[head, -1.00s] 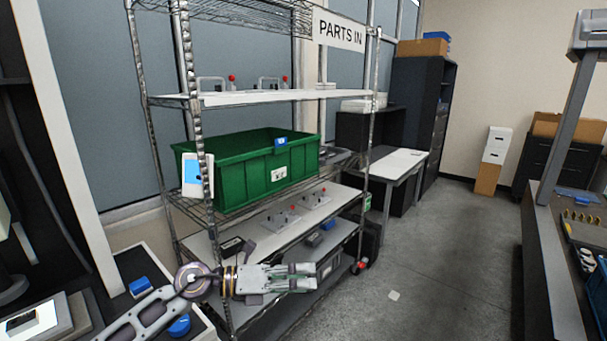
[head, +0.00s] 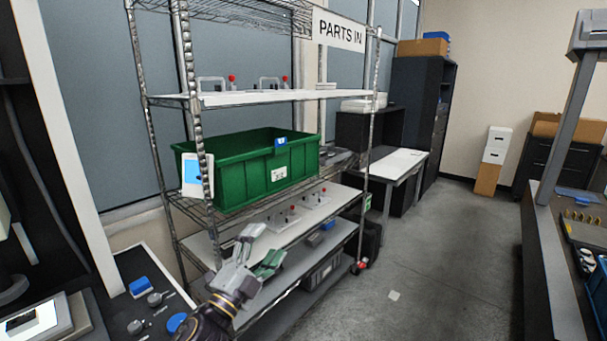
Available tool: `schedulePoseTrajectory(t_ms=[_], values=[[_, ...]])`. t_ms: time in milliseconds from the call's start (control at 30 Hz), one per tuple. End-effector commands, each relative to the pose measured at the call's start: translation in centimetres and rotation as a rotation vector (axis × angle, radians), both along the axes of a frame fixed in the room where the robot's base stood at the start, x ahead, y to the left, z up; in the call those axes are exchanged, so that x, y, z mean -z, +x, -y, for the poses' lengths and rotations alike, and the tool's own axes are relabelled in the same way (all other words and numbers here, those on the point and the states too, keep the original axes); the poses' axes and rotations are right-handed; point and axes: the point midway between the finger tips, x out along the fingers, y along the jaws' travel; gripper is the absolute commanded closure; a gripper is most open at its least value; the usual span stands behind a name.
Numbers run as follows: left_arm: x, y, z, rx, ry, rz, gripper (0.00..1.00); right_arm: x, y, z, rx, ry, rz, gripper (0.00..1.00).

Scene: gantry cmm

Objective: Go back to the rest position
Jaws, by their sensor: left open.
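My left gripper (head: 257,254) is in the lower middle of the head view, its arm coming up from the bottom edge. Its fingers are spread and point up and to the right. It is open, with nothing seen between the fingers. It shows in front of the lower shelves of the wire rack (head: 192,130); whether it touches them I cannot tell. My right gripper is not in view.
A green bin (head: 232,185) stands on the rack's middle shelf. A workbench edge (head: 548,250) is at the right. The grey floor (head: 440,260) between is mostly clear.

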Motion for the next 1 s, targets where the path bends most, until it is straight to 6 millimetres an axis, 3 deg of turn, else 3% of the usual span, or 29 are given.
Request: schedulePoseTrajectory(t_ms=[267,567,767,1000], values=[[5.1,0.3,-5.0,-0.184,-0.212,-0.276,0.26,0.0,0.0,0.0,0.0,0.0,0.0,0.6],[12.6,-1.8,-9.5,-0.371,-0.399,-0.597,0.26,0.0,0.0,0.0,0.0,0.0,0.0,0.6],[18.0,-4.9,-11.6,-0.488,-0.502,-0.827,0.26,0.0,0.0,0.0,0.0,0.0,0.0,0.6],[24.1,-10.3,-13.1,-0.619,-0.601,-1.111,0.26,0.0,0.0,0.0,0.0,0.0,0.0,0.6]])
